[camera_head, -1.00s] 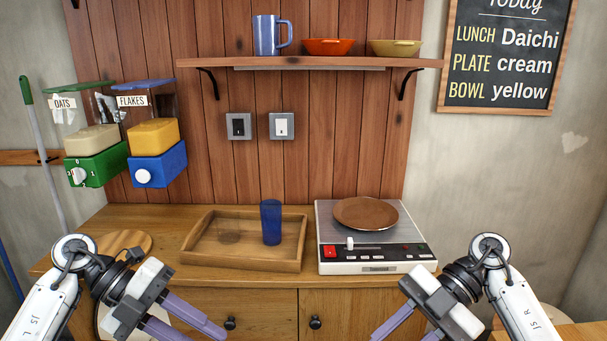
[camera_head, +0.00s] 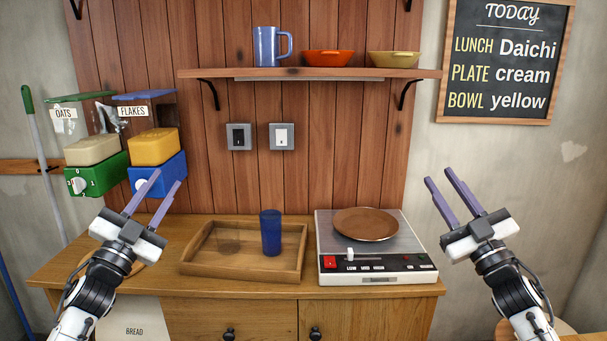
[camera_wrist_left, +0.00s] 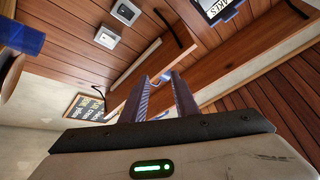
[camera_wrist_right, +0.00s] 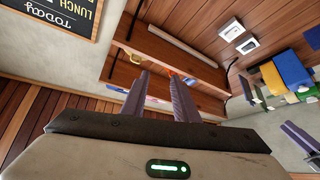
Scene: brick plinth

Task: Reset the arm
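My left gripper (camera_head: 155,200) is raised at the left, in front of the counter and the dispensers, with its two purple fingers apart and nothing between them. Its fingers also show in the left wrist view (camera_wrist_left: 160,95), apart and empty. My right gripper (camera_head: 446,186) is raised at the right, in front of the grey wall, with its purple fingers apart and empty. The right wrist view (camera_wrist_right: 160,95) shows the same gap between its fingers. Both grippers point upward and touch nothing.
A wooden tray (camera_head: 200,268) holds a blue cup (camera_head: 270,232). A brown plate (camera_head: 366,224) sits on a white appliance (camera_head: 375,275). A shelf (camera_head: 310,73) holds a blue mug (camera_head: 267,46), an orange bowl (camera_head: 327,58) and a yellow bowl (camera_head: 393,58). Green (camera_head: 97,175) and blue (camera_head: 165,170) dispensers hang left.

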